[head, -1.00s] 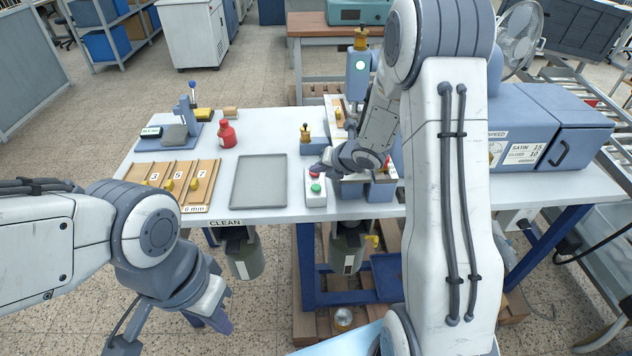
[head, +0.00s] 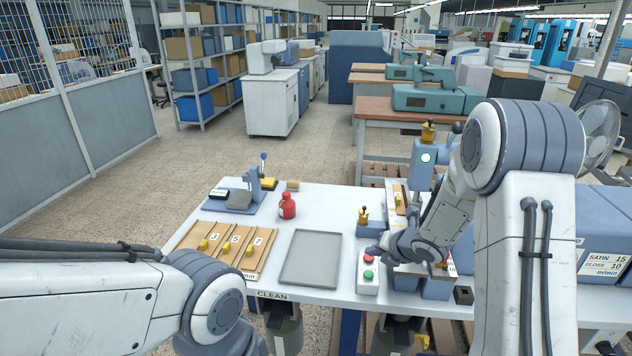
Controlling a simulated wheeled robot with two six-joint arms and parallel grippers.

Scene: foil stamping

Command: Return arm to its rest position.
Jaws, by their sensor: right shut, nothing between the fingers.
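My right gripper (head: 376,252) is shut and empty. It is above the white button box, close to its red button; I cannot tell whether it touches. The button box (head: 367,288) stands at the front of the white table and has a green button (head: 368,275) in front of the red one (head: 368,258). My right arm reaches in from the right and hides part of the blue stamping press (head: 421,160) behind it. My left arm comes in at the lower left; its gripper is below the picture.
An empty grey tray (head: 311,258) lies left of the button box. Wooden slots with yellow-knobbed pieces (head: 228,240) lie further left. A red bottle (head: 287,206) and a small hand press (head: 254,185) stand behind. A blue box machine (head: 603,235) is on the right.

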